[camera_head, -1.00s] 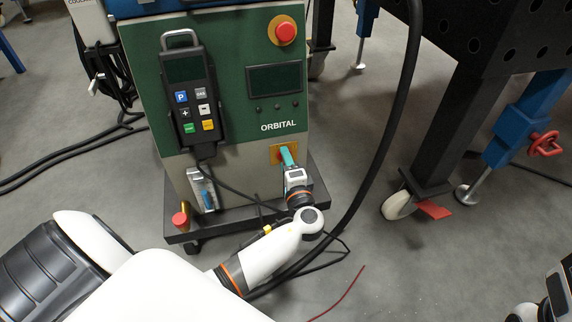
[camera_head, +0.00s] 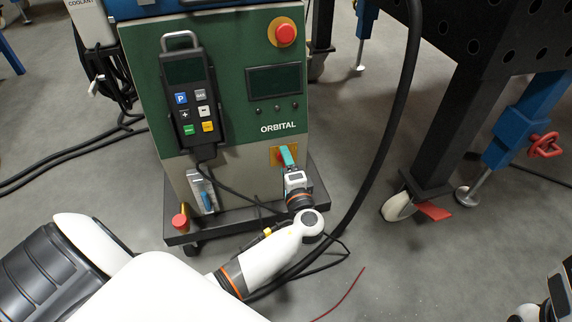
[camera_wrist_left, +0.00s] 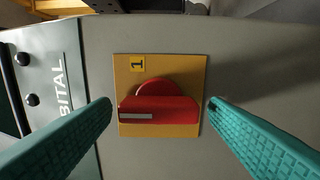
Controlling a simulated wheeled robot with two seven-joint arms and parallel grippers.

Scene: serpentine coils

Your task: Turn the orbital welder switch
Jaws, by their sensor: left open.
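The orbital welder (camera_head: 228,100) is a green and beige cabinet in the head view. Its switch, a red rotary knob (camera_wrist_left: 158,108) on a yellow plate (camera_wrist_left: 190,75), shows in the left wrist view, with the knob's bar lying across the picture. In the head view the plate (camera_head: 274,155) is mostly hidden behind my left gripper (camera_head: 287,155). In the left wrist view my left gripper (camera_wrist_left: 160,108) is open, with one teal finger on each side of the knob's bar. Small gaps show between the fingertips and the knob. My right gripper is not clearly visible.
A red emergency button (camera_head: 286,33) and a handheld pendant (camera_head: 190,95) are on the cabinet front. A thick black hose (camera_head: 401,95) hangs to the right of the cabinet. A dark table leg (camera_head: 446,130) with a caster stands farther right.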

